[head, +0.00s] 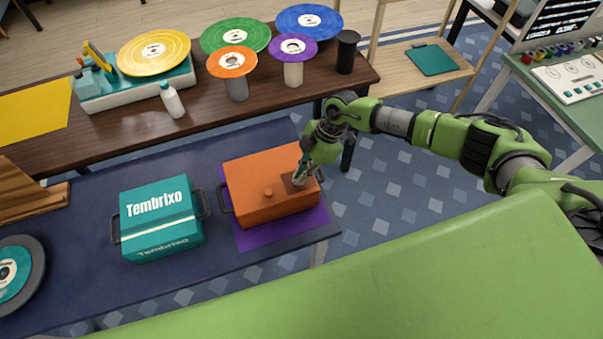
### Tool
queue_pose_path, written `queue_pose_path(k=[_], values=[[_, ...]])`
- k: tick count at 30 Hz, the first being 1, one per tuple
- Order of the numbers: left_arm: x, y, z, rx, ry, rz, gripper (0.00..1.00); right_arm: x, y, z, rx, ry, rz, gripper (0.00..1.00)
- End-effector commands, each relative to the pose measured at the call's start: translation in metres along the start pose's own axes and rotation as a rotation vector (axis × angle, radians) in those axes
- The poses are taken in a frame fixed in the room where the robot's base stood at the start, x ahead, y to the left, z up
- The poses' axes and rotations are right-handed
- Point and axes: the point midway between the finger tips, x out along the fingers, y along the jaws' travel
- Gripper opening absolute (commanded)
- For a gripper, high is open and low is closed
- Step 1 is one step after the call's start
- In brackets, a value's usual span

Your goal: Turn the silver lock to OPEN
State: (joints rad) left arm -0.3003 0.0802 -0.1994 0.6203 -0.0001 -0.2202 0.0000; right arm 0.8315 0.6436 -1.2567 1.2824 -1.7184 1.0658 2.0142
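An orange case (258,200) with dark side handles lies on a purple mat (252,240) on the dark blue table. My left gripper is out of view.
A teal Tembrixo case (160,240) stands left of the orange one, with a gap between. Behind, a brown table (120,128) holds a turntable, several coloured records on stands and a white bottle (172,101). A record (14,272) is at far left.

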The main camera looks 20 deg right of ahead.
Motion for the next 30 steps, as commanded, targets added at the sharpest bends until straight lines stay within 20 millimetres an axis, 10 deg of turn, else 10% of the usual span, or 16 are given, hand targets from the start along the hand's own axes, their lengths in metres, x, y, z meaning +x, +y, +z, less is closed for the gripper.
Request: queue_pose_path(k=[30], values=[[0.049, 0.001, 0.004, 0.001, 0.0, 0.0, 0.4, 0.004, 0.007, 0.0, -0.435, 0.0, -0.177, 0.0]])
